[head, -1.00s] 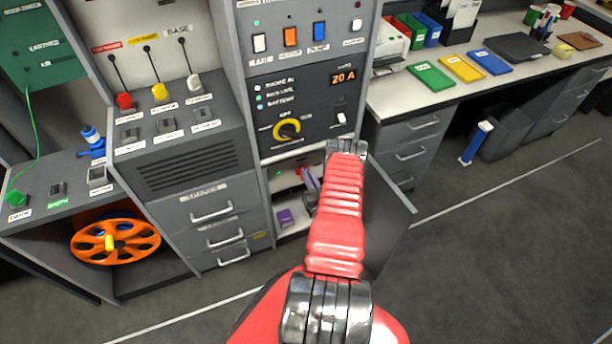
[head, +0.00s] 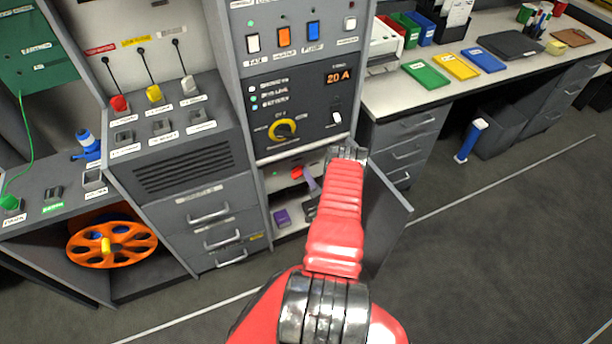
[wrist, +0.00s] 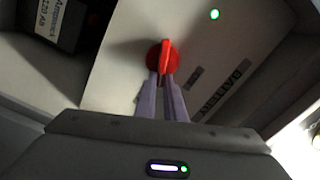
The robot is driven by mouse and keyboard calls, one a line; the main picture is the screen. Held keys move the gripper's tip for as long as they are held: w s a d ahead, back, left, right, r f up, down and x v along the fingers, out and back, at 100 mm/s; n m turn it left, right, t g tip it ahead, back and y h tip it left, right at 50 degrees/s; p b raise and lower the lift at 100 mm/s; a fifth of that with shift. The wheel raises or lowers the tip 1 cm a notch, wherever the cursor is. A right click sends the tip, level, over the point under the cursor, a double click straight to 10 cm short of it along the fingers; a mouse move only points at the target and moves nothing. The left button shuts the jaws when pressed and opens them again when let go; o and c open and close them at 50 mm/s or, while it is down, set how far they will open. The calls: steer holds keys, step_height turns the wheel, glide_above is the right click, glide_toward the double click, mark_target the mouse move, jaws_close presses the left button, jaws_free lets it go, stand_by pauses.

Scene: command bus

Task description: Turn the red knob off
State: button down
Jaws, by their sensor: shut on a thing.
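The red knob (wrist: 158,56) sits on a pale panel in the wrist view, its raised grip roughly upright in the picture. My gripper (wrist: 166,78) is shut on that grip, with one pale purple finger on each side. The fingers hide the lower part of the knob. In the head view the red knob (head: 297,172) shows small inside the open lower compartment of the middle cabinet. My gripper (head: 309,181) reaches it there, partly hidden by my red arm.
A lit green light (wrist: 214,14) and a dark label strip (wrist: 226,86) are on the knob's panel. A dark labelled box (wrist: 60,22) stands at upper left. An open cabinet door (head: 388,215) stands right of my arm.

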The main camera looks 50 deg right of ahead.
steer(key=shift+f+m, duration=0.35)
steer(key=shift+m, duration=0.8)
steer(key=shift+f+m, duration=0.3)
steer(key=shift+m, duration=0.85)
steer(key=c, duration=1.8)
jaws_free()
steer(key=shift+c, duration=0.2)
steer(key=shift+s, duration=0.1)
steer(key=v, duration=1.3)
steer(key=shift+s, duration=0.3)
steer(key=shift+a, duration=0.1)
